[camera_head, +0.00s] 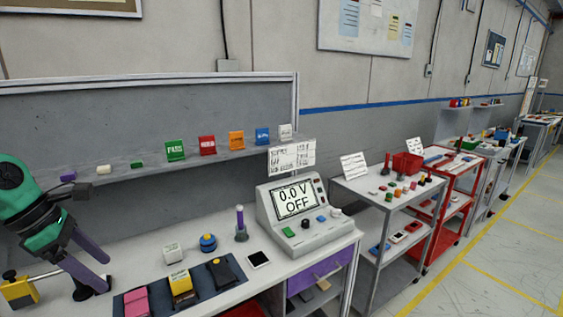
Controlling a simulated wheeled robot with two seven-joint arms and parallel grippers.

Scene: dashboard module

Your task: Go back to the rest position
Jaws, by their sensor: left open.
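My left gripper (106,273), with a green and black body and purple fingers, comes in from the left over the workbench (215,265). Its fingers are apart and I see nothing between them. A black piece on the bench is close to the lower fingertip; I cannot tell whether they touch. My right gripper is not in view.
A grey meter (298,215) reading "0.0 V OFF" stands on the bench. A dark tray (232,275) holds pink, yellow and black items. A shelf (120,173) carries coloured blocks. Carts (385,200) stand right, beside open floor (500,255).

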